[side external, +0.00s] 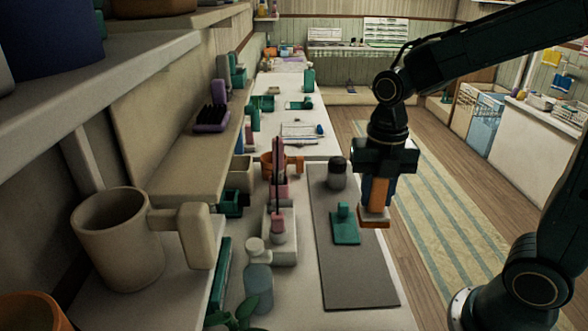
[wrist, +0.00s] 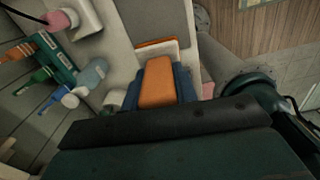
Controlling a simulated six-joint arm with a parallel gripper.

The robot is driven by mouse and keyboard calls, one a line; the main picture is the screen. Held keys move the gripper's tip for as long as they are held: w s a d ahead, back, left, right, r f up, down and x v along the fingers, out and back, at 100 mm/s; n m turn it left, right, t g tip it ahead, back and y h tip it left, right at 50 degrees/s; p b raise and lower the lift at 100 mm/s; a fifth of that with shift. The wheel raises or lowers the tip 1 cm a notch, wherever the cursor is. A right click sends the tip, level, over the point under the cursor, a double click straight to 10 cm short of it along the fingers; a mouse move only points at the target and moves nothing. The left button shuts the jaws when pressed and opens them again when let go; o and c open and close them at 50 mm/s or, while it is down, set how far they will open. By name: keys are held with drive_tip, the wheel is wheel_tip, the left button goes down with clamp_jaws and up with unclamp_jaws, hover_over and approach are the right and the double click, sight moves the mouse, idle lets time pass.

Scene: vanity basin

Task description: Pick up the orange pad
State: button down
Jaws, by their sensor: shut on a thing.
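The orange pad has an upright orange grip (side external: 375,192) and a flat base (side external: 373,220) with a pale layer. My gripper (side external: 377,188) points down with its dark blue fingers shut on either side of the grip. In the side view the pad overlaps the counter's right edge and the floor behind, and it appears raised off the counter. In the wrist view the orange grip (wrist: 158,82) is between the blue fingers, with the orange and white base beyond it. The pad's underside is hidden.
A grey mat (side external: 352,275) lies on the counter, bearing a teal pad-like piece (side external: 345,228) and a dark-topped grey jar (side external: 337,172). Bottles and an orange mug (side external: 268,160) stand to the left. A large beige mug (side external: 118,240) is on the near shelf. The mat's front is clear.

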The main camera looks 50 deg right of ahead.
drive_tip(key=shift+r, duration=0.5)
drive_tip(key=c, duration=1.8)
unclamp_jaws()
clamp_jaws()
